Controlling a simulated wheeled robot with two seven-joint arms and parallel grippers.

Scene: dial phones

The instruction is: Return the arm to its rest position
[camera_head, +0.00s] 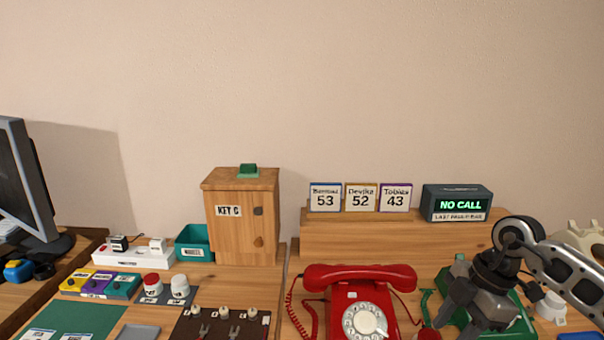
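My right arm comes in from the right edge. Its dark gripper (462,326) points down and to the left over the green phone (457,272) at the lower right. Its fingers look spread apart, with nothing seen between them. The gripper hides much of the green phone, and I cannot tell whether it touches it. My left gripper is not in view. The red dial phone (360,285) stands left of the gripper, its handset lying across the top. The display box (456,203) behind reads "NO CALL".
A wooden cabinet (241,225) labelled "KEY C" stands left of centre. Cards reading 53, 52 and 43 stand on a wooden shelf (390,238). A cream phone (580,242) is at the right edge. A monitor (22,185) stands far left.

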